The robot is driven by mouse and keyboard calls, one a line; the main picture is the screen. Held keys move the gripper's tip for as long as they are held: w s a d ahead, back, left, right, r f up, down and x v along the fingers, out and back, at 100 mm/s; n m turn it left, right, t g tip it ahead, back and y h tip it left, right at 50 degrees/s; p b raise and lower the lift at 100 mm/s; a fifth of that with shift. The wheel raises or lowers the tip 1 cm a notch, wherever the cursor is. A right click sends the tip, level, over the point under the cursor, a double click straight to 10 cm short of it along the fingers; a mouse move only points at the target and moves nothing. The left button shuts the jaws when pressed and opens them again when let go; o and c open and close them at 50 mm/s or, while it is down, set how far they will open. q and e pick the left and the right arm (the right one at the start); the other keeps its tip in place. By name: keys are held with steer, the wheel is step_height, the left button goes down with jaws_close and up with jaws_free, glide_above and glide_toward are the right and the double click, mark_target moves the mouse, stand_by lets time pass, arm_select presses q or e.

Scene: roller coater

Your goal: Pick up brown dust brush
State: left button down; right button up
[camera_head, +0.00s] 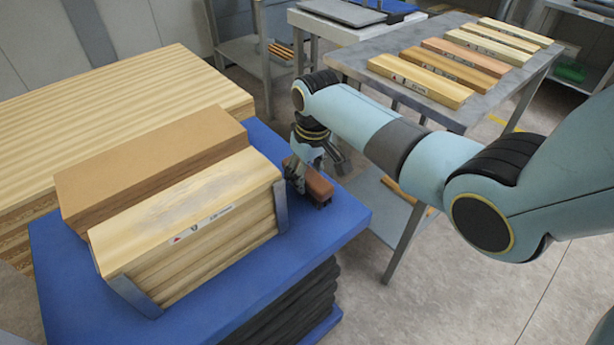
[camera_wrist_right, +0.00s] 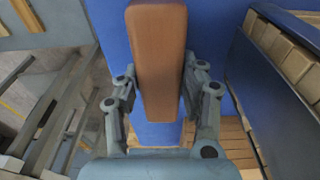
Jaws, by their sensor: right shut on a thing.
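The brown dust brush (camera_head: 318,187) is at the right end of the blue platform (camera_head: 345,215), beside the stacked boards. In the right wrist view the brush (camera_wrist_right: 157,55) shows as a long brown block lying between the fingers. My right gripper (camera_head: 298,178) comes down over it, and in the right wrist view the gripper (camera_wrist_right: 160,88) has a finger on each side, closed on the brush. Whether the brush touches the platform is hard to tell. Its bristles are mostly hidden. My left gripper is not in view.
A stack of pale boards (camera_head: 190,230) with metal end brackets stands close left of the gripper. A brown block (camera_head: 150,165) and a large timber stack (camera_head: 110,90) lie behind it. A metal table (camera_head: 375,62) with several labelled boards stands at the back right.

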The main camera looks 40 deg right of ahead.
mark_target(309, 172)
steer(key=r, duration=0.4)
steer(key=shift+s+d+p, duration=0.15)
steer(key=shift+s+p, duration=0.15)
steer(key=s+d+r+p, duration=0.1)
steer(key=s+d+r, duration=0.2)
steer(key=s+r, duration=0.3)
steer(key=s, duration=0.4)
steer(key=shift+s+d+r, duration=0.2)
steer(key=shift+d+r, duration=0.05)
steer(key=shift+d, duration=0.05)
